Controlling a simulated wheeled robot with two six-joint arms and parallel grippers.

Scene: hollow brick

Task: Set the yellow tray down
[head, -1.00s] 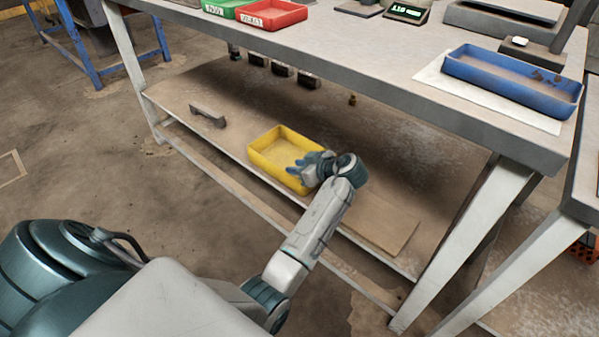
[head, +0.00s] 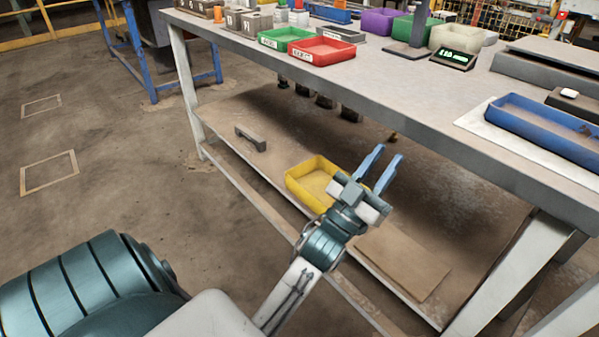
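The yellow tray (head: 310,183) sits flat on the lower shelf (head: 228,113) under the workbench and looks empty where it shows. My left gripper (head: 388,153) is open with nothing between its two blue fingers. It is up and to the right of the tray in the picture, and its fingers point away towards the bench's front edge. My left wrist hides the tray's right corner. The fingers appear clear of the tray. My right gripper is not in view.
The workbench top edge (head: 360,98) overhangs the shelf. A dark bracket (head: 250,139) lies left of the tray and a flat brown board (head: 403,258) lies to its right. Green (head: 285,38), red (head: 322,51) and blue (head: 545,128) trays stand on the top.

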